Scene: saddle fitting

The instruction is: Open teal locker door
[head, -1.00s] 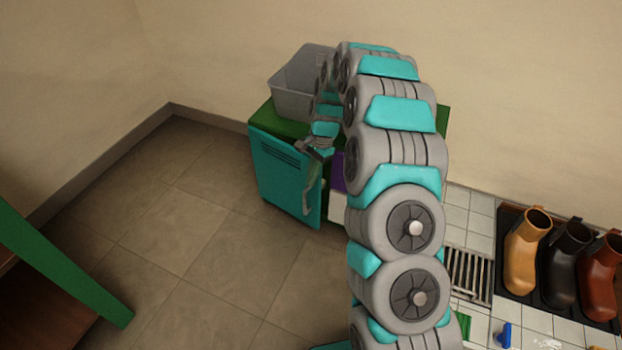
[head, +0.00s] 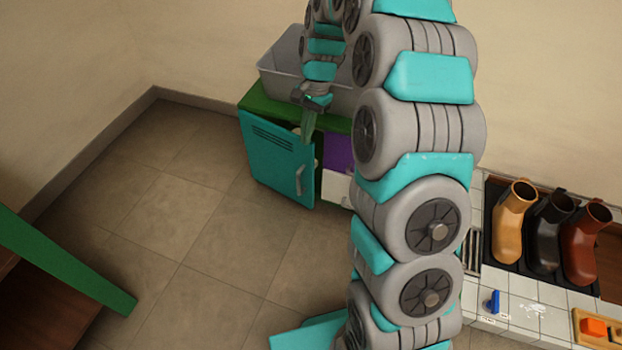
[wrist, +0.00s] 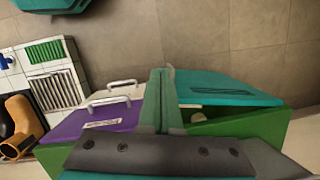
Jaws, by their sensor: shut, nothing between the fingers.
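The teal locker door (head: 272,158) stands ajar on the green locker, with a gap along its right edge. My gripper (head: 308,137) points down at the top of the gap, beside the door's upper right corner. In the wrist view my gripper's green fingers (wrist: 161,75) are shut together and empty. There the teal door (wrist: 235,89) lies just right of the fingers, with the dark opening of the green locker (wrist: 245,125) below it. I cannot tell whether the fingers touch the door.
A purple front (wrist: 90,122) and a white drawer (wrist: 122,93), with bar handles, are beside the door. A grey bin (head: 280,62) sits on top. Boots (head: 553,232) stand at the right. A green-edged table (head: 75,262) is at the left. The tiled floor before the door is clear.

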